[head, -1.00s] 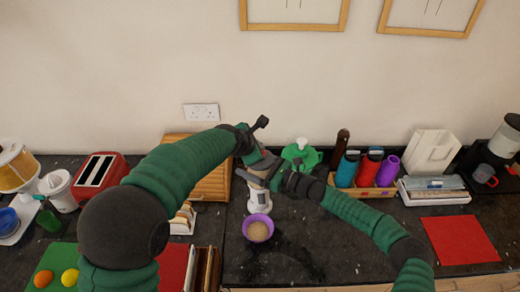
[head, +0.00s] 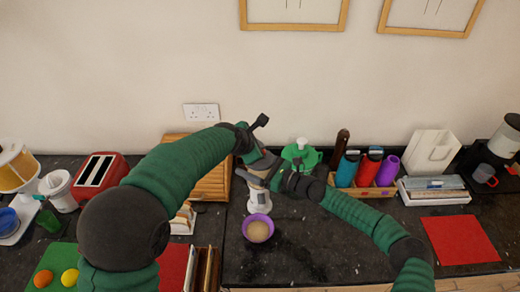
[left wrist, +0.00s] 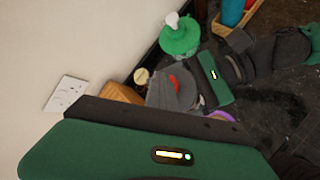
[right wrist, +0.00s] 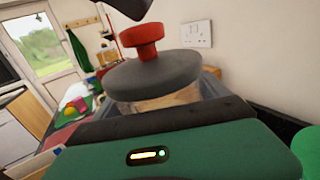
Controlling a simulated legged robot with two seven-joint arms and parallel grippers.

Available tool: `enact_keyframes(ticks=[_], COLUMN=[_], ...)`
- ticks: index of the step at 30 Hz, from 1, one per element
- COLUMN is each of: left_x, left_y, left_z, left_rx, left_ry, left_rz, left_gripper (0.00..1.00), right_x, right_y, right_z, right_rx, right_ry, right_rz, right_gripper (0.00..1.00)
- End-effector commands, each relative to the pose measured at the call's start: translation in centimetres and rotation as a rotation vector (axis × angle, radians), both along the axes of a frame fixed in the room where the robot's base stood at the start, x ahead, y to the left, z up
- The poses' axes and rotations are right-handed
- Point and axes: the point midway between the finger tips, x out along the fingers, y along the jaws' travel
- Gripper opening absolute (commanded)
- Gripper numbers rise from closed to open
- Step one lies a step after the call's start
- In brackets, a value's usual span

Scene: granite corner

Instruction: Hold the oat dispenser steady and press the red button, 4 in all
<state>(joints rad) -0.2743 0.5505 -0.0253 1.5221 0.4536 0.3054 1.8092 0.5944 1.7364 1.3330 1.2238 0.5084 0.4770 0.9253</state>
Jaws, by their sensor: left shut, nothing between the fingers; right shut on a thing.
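The oat dispenser (head: 259,199) stands upright on the dark counter, its upper part largely hidden by my grippers. Its grey lid (right wrist: 155,78) and red button (right wrist: 141,38) show clearly in the right wrist view; the red button also shows in the left wrist view (left wrist: 174,82). My right gripper (head: 270,178) is shut around the dispenser's body from the right. My left gripper (head: 258,153) is shut and empty over the dispenser top. Its dark tip (right wrist: 131,8) is just above the red button; I cannot tell whether they touch. A purple bowl (head: 246,237) holding oats sits at the dispenser's foot.
A green lidded pot (head: 301,155) stands close behind my right gripper. A wooden box (head: 352,190) of bottles is to its right, and a bread box (head: 214,182) stands left. A red mat (head: 461,240) lies right. The front counter near the bowl is clear.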

Motion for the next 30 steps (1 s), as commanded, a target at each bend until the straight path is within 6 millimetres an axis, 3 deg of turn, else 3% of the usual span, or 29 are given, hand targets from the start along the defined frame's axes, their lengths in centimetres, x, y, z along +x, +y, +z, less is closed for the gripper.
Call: enact_keyframes(ticks=[9,19,30], left_x=[-0.1,0.0,0.0], left_y=[0.0,0.0,-0.1], left_z=[1.7,2.1,5.8], left_rx=[0.001,-0.001,-0.001], left_ry=[0.001,-0.001,-0.003], left_rz=[0.0,0.0,-0.001], left_gripper=[0.0,0.0,0.0], right_x=[0.0,0.0,0.0], right_y=[0.0,0.0,0.0], right_z=[0.1,0.1,0.1], right_rx=[0.003,0.003,0.001], right_ry=[0.002,0.001,0.0], right_rz=[-0.001,-0.001,-0.001], right_gripper=[0.12,0.12,0.12])
